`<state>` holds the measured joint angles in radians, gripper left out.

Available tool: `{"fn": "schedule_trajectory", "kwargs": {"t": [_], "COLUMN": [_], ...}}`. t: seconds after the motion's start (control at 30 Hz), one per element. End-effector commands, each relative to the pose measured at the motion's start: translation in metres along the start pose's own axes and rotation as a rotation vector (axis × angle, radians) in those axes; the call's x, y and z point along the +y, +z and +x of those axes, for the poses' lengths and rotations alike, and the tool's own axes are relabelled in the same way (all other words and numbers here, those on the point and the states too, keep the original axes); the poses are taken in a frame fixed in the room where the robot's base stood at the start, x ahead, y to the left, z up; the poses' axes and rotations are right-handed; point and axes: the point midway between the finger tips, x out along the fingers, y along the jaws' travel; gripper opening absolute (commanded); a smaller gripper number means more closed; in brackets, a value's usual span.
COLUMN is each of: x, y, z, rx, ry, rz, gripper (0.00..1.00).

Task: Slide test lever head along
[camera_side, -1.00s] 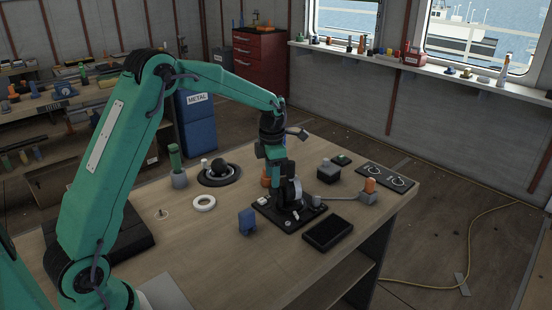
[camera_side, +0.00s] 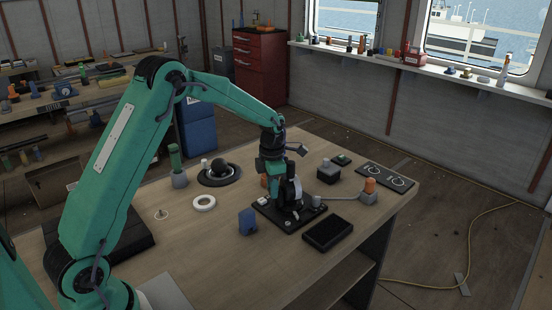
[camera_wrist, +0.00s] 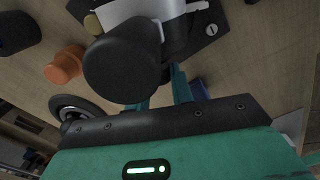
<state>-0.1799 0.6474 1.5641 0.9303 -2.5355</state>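The test lever unit stands on a black base plate (camera_side: 300,222) near the middle of the bench. Its large round black lever head (camera_wrist: 120,60) fills the upper middle of the wrist view, with a white part (camera_wrist: 150,10) beyond it. My gripper (camera_side: 279,186) points down at the lever unit in the side view. In the wrist view its teal fingers (camera_wrist: 162,95) show with a gap between them, partly hidden by the black head. I cannot tell whether they touch or hold anything.
An orange piece (camera_wrist: 66,64) lies close to the lever. A blue block (camera_side: 247,221), a black tray (camera_side: 327,233), a white ring (camera_side: 204,203), a black round dish (camera_side: 236,177) and a grey block with orange top (camera_side: 369,190) surround the plate.

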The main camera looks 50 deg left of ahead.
Motion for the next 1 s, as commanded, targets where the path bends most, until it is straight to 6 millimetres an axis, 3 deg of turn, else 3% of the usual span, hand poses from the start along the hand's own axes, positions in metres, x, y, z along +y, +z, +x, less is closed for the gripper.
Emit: {"fn": "schedule_trajectory", "kwargs": {"t": [0.37, 1.0], "x": [-0.002, -0.022], "y": [0.0, 0.005], "z": [-0.001, -0.001], "rx": [-0.001, -0.002], "ry": [0.0, 0.001], "rz": [-0.043, -0.409], "gripper": [0.0, 0.0]}}
